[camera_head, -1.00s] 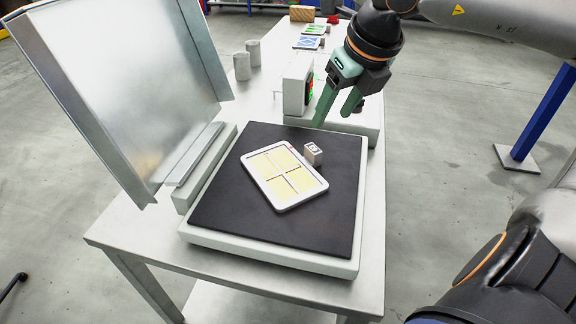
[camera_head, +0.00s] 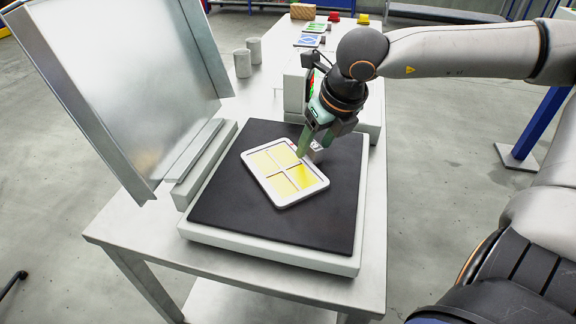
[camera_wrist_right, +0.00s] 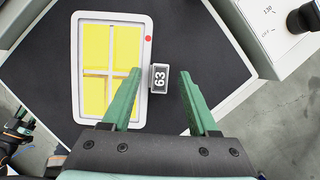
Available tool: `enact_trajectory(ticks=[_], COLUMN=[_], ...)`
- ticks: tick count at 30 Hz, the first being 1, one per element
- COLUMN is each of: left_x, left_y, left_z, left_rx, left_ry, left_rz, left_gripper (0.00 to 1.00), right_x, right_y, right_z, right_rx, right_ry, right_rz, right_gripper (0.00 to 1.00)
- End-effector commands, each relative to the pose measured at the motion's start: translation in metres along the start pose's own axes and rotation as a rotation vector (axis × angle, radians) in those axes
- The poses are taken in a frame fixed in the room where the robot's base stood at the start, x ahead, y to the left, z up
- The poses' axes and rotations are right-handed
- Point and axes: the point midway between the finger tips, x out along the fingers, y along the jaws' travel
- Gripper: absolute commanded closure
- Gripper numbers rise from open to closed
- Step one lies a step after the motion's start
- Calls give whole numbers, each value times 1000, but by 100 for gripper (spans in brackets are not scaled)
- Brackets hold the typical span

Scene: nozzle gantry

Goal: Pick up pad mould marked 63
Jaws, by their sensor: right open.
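The pad mould (camera_head: 258,188) is a white rounded frame with yellow pads in its compartments. It lies flat on a black mat (camera_head: 215,205), and also shows in the right wrist view (camera_wrist_right: 78,60). A small block marked 63 (camera_wrist_right: 159,78) sits at the mould's long right edge; in the head view it is partly hidden by my right gripper (camera_head: 310,152). The gripper (camera_wrist_right: 160,74) is open, with its fingers on either side of the block. The left finger overlaps the mould's edge in the wrist view. Contact cannot be told.
A raised metal lid (camera_head: 125,85) stands left of the mat. A light box with a display (camera_head: 294,92) stands behind it. Two grey cylinders (camera_head: 243,64) and blue and green cards (camera_head: 308,40) are farther back. The mat around the mould is clear.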

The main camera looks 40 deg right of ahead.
Motion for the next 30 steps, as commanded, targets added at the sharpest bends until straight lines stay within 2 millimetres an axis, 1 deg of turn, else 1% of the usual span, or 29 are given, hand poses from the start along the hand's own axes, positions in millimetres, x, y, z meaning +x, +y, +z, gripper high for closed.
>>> enact_trajectory(ticks=[4, 5, 20, 21, 30], left_x=[0, 0, 1, 1, 1], left_y=[0, 0, 0, 0, 0], left_z=[0, 0, 2, 2, 2], left_rx=[0, 0, 1, 1, 1], left_ry=[0, 0, -5, -5, -5], left_rz=[0, 0, 0, 0, 0], left_gripper=[50, 50, 50, 50, 50], right_x=[0, 0, -1, -1, -1], right_y=[0, 0, 0, 0, 0], right_z=[0, 0, 0, 0, 0], right_rx=[0, 0, 0, 0, 0], right_ry=[-1, -1, 0, 0, 0], right_rz=[0, 0, 0, 0, 0], right_gripper=[40, 42, 98, 100, 100])
